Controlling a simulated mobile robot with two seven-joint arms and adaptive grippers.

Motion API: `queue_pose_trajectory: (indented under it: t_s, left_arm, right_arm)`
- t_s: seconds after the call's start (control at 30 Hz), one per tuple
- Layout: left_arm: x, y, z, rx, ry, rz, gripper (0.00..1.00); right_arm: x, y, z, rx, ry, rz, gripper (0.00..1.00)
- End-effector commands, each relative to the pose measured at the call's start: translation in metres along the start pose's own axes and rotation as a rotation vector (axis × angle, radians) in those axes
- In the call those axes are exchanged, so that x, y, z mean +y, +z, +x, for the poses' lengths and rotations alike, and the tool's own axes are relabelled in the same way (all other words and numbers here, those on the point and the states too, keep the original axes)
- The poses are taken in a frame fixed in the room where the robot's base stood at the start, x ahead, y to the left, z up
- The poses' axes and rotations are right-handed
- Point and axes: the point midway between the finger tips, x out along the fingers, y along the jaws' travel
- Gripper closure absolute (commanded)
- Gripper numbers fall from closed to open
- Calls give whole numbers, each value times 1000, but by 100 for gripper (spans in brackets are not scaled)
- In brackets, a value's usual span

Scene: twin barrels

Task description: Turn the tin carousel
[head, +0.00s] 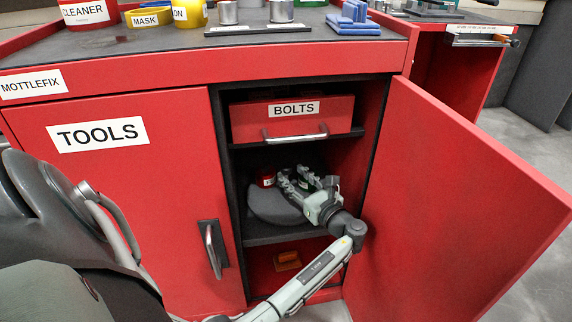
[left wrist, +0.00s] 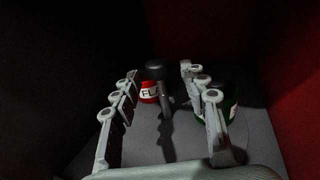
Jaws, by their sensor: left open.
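The tin carousel (head: 272,208) is a dark grey round plate on the middle shelf of the open cabinet. In the left wrist view its grey top (left wrist: 188,140) carries a red tin (left wrist: 149,91) with a partly hidden label and a green tin (left wrist: 229,103). A dark upright post with a rounded knob (left wrist: 155,70) stands between them. My left gripper (head: 303,178) reaches in over the plate, open. The right finger partly hides the green tin. My right gripper is out of view.
The open red door (head: 455,200) stands right of my left arm. A BOLTS drawer (head: 292,118) hangs above the carousel, close over the gripper. The TOOLS door (head: 130,200) is shut. Cans and blue items stand on top.

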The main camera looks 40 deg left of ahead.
Motion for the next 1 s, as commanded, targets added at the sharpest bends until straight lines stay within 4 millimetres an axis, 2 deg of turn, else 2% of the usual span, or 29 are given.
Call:
queue_pose_trajectory:
  t_s: [0.17, 0.4, 0.6, 0.93, 1.0]
  left_arm:
    - [2, 1, 14, -23, 20, 43, 56]
    - [3, 2, 53, -23, 17, 39, 56]
    - [3, 3, 74, -21, 16, 38, 56]
    - [3, 3, 79, -19, 15, 37, 56]
    - [3, 3, 79, -19, 15, 37, 64]
  right_arm:
    - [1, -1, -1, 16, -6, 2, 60]
    - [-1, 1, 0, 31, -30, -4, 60]
    - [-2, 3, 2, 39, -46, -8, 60]
    - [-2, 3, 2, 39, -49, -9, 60]
    - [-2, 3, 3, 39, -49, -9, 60]
